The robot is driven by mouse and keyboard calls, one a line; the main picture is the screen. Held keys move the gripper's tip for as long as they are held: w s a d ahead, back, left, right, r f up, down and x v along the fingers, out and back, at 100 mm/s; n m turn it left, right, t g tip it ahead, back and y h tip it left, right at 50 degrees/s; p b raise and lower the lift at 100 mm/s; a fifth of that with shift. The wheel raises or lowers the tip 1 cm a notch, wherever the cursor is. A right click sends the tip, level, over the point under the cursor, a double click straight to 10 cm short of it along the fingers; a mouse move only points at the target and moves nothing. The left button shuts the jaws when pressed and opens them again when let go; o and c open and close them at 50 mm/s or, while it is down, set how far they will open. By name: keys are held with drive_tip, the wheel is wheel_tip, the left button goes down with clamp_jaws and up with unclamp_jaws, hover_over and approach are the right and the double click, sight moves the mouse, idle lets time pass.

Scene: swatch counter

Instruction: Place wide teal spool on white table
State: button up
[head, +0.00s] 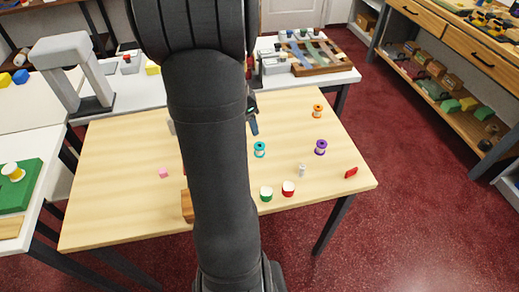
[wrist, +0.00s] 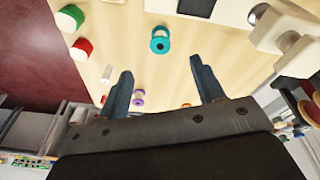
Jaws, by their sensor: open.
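The teal spool (head: 259,149) stands on the wooden table right of my arm in the head view. It also shows in the wrist view (wrist: 160,40), beyond and between the fingertips. My gripper (wrist: 161,65) is open and empty, apart from the spool. In the head view my arm hides most of the gripper; one dark finger shows behind the spool. White tabletops stand at the back right (head: 340,77), at the back left (head: 140,92) and at the left edge (head: 52,148).
Near the teal spool stand a purple spool (head: 321,147), an orange spool (head: 317,111), a green-and-white container (head: 266,194) and a red-and-white one (head: 289,188). A grey arch (head: 72,70) rises at the back left. A wooden rack (head: 320,66) occupies part of the back-right white table.

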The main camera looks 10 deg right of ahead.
drive_tip(key=w+a+r+m+h, duration=0.1)
drive_tip(key=a+r+m+h, duration=0.15)
drive_tip(key=m, duration=0.35)
drive_tip(key=shift+g, duration=0.5)
drive_tip(key=x, duration=0.8)
drive_tip(key=a+x, duration=0.1)
drive_tip(key=x, duration=0.3)
drive_tip(key=shift+w+f, duration=0.2)
drive_tip(key=shift+w, duration=0.05)
drive_tip(key=shift+d+x, duration=0.15)
drive_tip(key=shift+x, duration=1.2)
drive_tip(key=shift+d+x, duration=0.15)
drive_tip(key=shift+x, duration=1.25)
drive_tip(key=shift+r, duration=0.2)
drive_tip(key=c, duration=1.1)
